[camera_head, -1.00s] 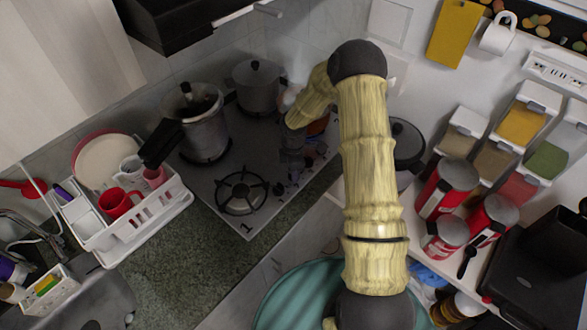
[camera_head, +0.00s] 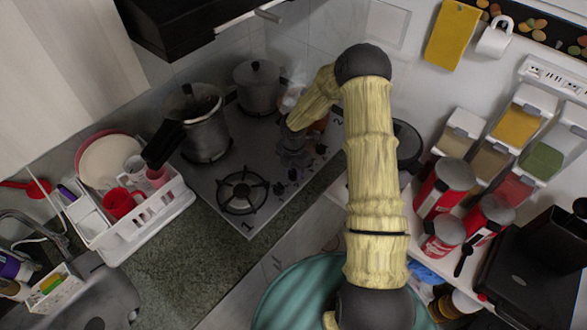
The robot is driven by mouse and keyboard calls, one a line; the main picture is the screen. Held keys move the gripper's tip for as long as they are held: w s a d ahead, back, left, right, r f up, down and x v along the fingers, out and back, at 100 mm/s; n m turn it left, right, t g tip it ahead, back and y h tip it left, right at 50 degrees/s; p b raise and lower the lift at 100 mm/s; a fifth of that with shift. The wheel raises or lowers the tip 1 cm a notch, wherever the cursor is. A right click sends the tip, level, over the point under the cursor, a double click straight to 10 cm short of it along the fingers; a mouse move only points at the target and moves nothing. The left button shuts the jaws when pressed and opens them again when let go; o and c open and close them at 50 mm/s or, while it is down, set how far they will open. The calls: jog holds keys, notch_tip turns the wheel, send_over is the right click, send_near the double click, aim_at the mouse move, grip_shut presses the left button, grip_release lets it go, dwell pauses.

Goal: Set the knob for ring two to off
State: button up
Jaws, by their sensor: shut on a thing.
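The grey stove (camera_head: 215,190) has a row of dark knobs (camera_head: 293,174) along its right front edge. A printed "1" stands near its lower corner and a printed "2" at its right corner. My gripper (camera_head: 291,156) is low over the stove beside the knob row, shut on a knob; its fingertips are small and blurred. I cannot tell which knob it holds or how that knob is turned. My forearm and wrist cover part of the stove's right side.
A pressure cooker (camera_head: 205,130) and a lidded pot (camera_head: 257,88) stand on the stove. The near-left burner (camera_head: 243,190) is bare. A dish rack (camera_head: 130,215) stands left; red cans (camera_head: 445,188) and spice dispensers (camera_head: 518,122) are at right. A black hood hangs above.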

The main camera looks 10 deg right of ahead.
aim_at(294, 172)
jog(key=shift+w+r, duration=0.1)
jog(key=o, duration=1)
notch_tip(294, 172, up, 17)
jog(key=b, duration=0.3)
jog(key=shift+r, duration=0.15)
